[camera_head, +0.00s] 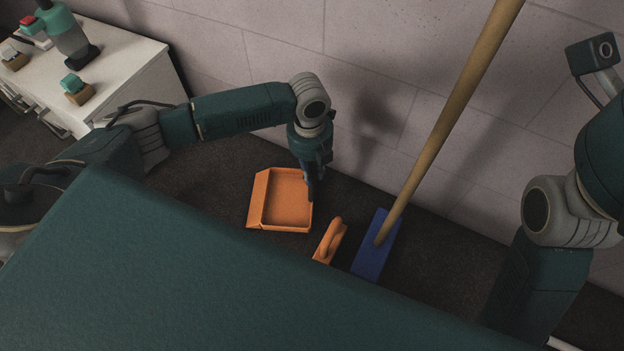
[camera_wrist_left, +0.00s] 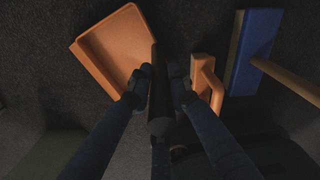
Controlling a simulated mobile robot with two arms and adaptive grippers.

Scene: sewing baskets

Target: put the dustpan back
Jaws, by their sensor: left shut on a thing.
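The orange dustpan (camera_head: 287,198) is at the foot of the grey wall, its open pan facing up. It also shows in the left wrist view (camera_wrist_left: 112,46), at the upper left. My left gripper (camera_head: 312,192) is at the pan's right side. In the left wrist view its fingers (camera_wrist_left: 158,92) are shut on the dustpan's dark handle (camera_wrist_left: 155,118), which runs down between them. Whether the pan touches the floor or hangs just above it I cannot tell. My right arm shows at the right, but its gripper is out of view.
An orange hand brush (camera_head: 330,241) is just right of the dustpan. Beside it is a blue broom head (camera_head: 371,254) with a long wooden handle (camera_head: 449,118) rising along the wall (camera_head: 400,50). A white cabinet (camera_head: 128,70) with small items stands at the upper left.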

